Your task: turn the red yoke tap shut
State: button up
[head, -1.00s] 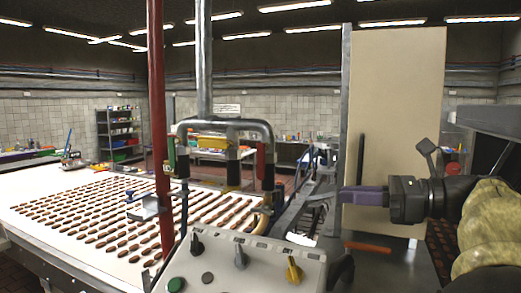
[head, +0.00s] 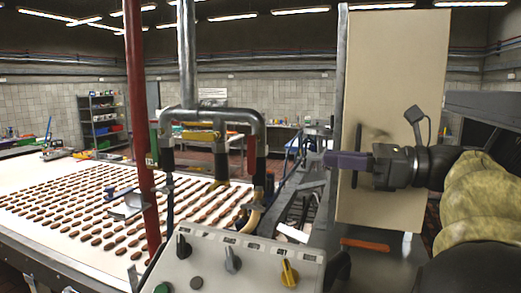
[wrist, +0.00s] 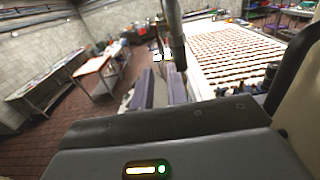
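A metal pipe yoke (head: 215,114) arches over the far side of the control box. A red handle (head: 251,154), which looks like the red yoke tap, hangs upright by its right leg. A green handle (head: 154,143) is at the left leg and a yellow one (head: 200,135) is under the top bar. My gripper (head: 328,159) has purple fingers and points left, to the right of the red handle and apart from it. In the wrist view the fingers (wrist: 161,88) show an empty gap between them. I cannot make out the red handle clearly there.
A control box (head: 230,262) with knobs stands in front. A red post (head: 138,120) rises at the left. A white conveyor (head: 50,227) carries rows of brown pieces. A tall beige panel (head: 385,80) stands behind my gripper. A vertical dark pipe (wrist: 175,45) shows beyond the fingers.

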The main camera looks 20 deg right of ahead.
aim_at(256, 152)
jog(key=p+x, duration=0.4)
jog(key=x, duration=1)
jog(key=shift+s+a+r+p, duration=0.1)
jog(key=shift+s+a+p, duration=0.1)
jog(key=shift+p, duration=0.2)
jog(key=shift+w+a, duration=0.35)
jog(key=shift+w, duration=0.05)
grip_shut()
